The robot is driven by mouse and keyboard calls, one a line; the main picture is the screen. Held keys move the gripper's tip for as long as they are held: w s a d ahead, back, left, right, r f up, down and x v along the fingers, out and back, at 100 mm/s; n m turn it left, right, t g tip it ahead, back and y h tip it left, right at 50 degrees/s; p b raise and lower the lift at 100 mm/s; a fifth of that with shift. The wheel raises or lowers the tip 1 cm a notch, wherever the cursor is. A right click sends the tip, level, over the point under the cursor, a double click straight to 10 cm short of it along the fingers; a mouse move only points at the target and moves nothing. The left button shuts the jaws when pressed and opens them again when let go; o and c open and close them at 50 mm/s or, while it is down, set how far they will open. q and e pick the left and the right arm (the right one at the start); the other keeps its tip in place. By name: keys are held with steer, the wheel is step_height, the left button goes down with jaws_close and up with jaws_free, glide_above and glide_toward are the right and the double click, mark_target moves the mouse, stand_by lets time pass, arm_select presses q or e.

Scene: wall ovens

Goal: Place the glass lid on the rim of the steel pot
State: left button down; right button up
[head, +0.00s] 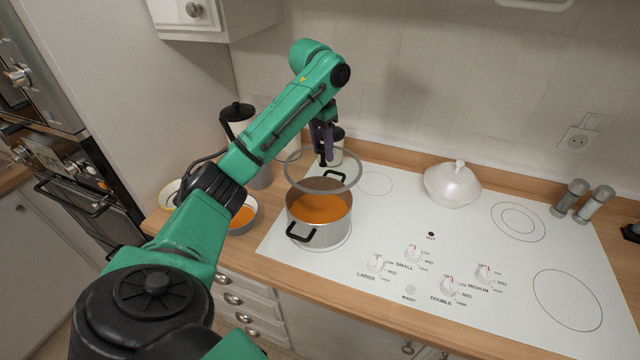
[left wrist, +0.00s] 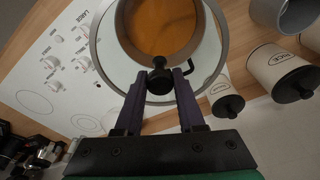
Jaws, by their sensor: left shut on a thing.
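The steel pot (head: 318,236) stands on the left front burner of the white cooktop, with orange soup inside and black side handles. The left wrist view shows the fingers (left wrist: 160,80) at the knob, with the lid (left wrist: 101,57) overlapping the pot (left wrist: 125,42) seen through the glass. My right gripper is not in view.
A white lidded dish (head: 452,186) sits at the back of the cooktop (head: 400,219). Two shakers (head: 594,204) stand at the far right. Bowls (head: 243,216) of orange food and canisters (left wrist: 285,72) are on the wooden counter left of and behind the pot.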

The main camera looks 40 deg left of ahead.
mark_target(319, 165)
arm_select(q)
steer(key=f, duration=0.1)
steer(key=f+p, duration=0.1)
steer(key=f, duration=0.3)
steer(key=shift+s+a+p, duration=0.3)
steer(key=shift+s, duration=0.1)
steer(key=shift+s+a+f+p, duration=0.1)
steer(key=shift+s+f+p, duration=0.15)
steer(key=shift+f, duration=0.35)
steer(key=shift+s+a+f+p, duration=0.1)
steer(key=shift+s+f, duration=0.2)
steer(key=shift+f, duration=0.3)
steer(key=f, duration=0.2)
steer(key=w+f, duration=0.1)
steer(key=shift+d+f, duration=0.1)
steer(key=shift+d, duration=0.15)
steer(key=c, duration=0.5)
jaws_free()
steer(key=shift+s+a, duration=0.1)
steer(key=shift+s, duration=0.1)
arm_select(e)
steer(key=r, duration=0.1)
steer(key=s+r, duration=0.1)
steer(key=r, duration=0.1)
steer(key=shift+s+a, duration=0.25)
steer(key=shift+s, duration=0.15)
